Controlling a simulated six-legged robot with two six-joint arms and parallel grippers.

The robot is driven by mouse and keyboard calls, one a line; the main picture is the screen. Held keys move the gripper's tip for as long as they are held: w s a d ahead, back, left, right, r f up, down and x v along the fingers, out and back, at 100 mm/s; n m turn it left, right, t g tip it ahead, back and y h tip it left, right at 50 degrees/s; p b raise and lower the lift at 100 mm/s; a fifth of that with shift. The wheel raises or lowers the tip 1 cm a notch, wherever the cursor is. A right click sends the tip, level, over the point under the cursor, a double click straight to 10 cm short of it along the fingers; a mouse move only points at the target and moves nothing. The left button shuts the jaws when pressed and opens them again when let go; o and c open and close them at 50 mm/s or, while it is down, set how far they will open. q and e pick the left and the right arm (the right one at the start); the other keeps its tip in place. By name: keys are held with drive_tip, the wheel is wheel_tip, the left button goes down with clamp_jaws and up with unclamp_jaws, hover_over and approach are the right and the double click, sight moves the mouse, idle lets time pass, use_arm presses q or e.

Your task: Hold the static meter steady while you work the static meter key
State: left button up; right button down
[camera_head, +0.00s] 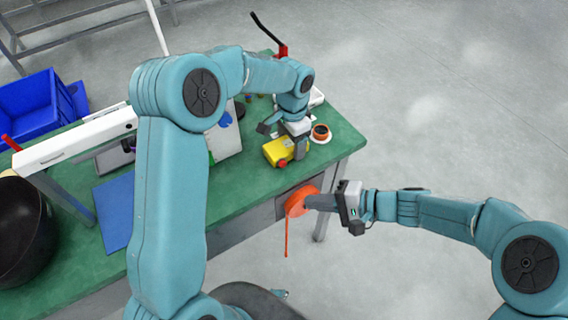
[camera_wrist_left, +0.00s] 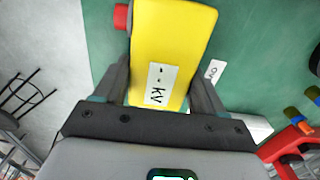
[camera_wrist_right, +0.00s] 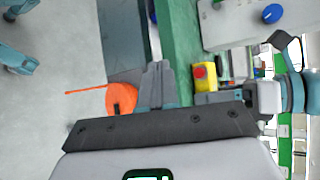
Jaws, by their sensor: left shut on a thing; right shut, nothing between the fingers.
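The static meter is a yellow box (camera_head: 279,152) on the green table near its right end. Its red key (camera_head: 283,163) sticks out of one end. In the left wrist view the meter (camera_wrist_left: 172,40) has a white "KV" label, and the red key (camera_wrist_left: 121,16) shows at its upper left. My left gripper (camera_head: 296,143) is shut on the meter, one finger on each side. My right gripper (camera_head: 308,202) is shut and empty, off the table's front edge, in front of an orange reel. In the right wrist view its fingertips (camera_wrist_right: 157,68) are together, apart from the meter (camera_wrist_right: 205,77).
The orange reel (camera_wrist_right: 122,97) with a hanging strip is at the table's front side. A small brown-rimmed cup (camera_head: 320,132) stands beside the meter.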

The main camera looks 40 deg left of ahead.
sight(291, 175)
drive_tip(key=shift+w+a, duration=0.55)
drive_tip(key=shift+a, duration=0.8)
drive_tip(key=shift+w+a, duration=0.55)
drive_tip(key=shift+a, duration=0.8)
drive_tip(key=shift+w+a, duration=0.55)
drive_tip(key=shift+a, duration=0.8)
drive_tip(key=shift+w+a, duration=0.15)
drive_tip(key=shift+a, duration=0.25)
drive_tip(key=shift+w+a, duration=0.25)
drive_tip(key=shift+a, duration=0.35)
drive_tip(key=shift+s+d, duration=0.2)
drive_tip(key=shift+d, duration=0.3)
drive_tip(key=shift+s+d, duration=0.2)
drive_tip(key=shift+d, duration=0.3)
drive_tip(key=shift+s+d, duration=0.3)
drive_tip(key=shift+d, duration=0.5)
drive_tip(key=shift+s+d, duration=0.35)
drive_tip(key=shift+d, duration=0.4)
drive_tip(key=shift+s+d, duration=0.3)
drive_tip(key=shift+d, duration=0.5)
